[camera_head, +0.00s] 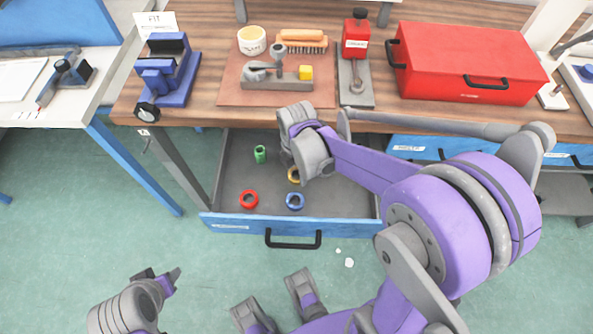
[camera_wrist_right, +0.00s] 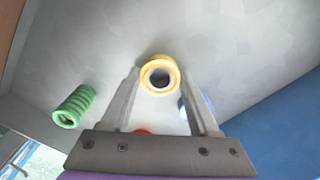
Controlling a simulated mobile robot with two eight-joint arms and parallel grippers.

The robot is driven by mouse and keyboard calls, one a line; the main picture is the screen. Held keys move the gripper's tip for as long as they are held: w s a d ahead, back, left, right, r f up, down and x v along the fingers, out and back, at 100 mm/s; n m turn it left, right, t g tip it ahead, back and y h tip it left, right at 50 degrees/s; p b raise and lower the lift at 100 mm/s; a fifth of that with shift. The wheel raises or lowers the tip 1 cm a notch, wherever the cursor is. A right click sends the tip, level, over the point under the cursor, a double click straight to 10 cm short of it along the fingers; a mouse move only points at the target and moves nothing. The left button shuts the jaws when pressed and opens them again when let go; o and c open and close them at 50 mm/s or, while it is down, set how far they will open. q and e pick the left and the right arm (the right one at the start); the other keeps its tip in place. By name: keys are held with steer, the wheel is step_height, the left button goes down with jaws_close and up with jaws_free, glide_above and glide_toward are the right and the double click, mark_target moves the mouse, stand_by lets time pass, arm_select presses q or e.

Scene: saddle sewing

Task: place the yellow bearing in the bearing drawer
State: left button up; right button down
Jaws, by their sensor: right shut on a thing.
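The yellow bearing (camera_head: 292,176) is a small ring low inside the open bearing drawer (camera_head: 232,226), partly hidden by my right gripper. In the right wrist view the yellow bearing (camera_wrist_right: 159,61) sits between the fingertips of my right gripper (camera_wrist_right: 160,78), which is shut on it. Whether it touches the drawer floor is unclear. My left gripper (camera_head: 160,281) is at the lower left in the head view, away from the drawer; its finger gap is not clear.
The drawer also holds a green spring-like part (camera_head: 260,154), a red ring (camera_head: 249,199) and a blue ring (camera_head: 295,201).

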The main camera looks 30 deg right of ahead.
steer(key=shift+f, duration=0.2)
steer(key=shift+c, duration=0.7)
jaws_free()
steer(key=shift+r, duration=0.1)
steer(key=shift+r, duration=0.5)
step_height(320, 180, up, 11)
steer(key=p, duration=0.2)
steer(key=shift+r, duration=0.2)
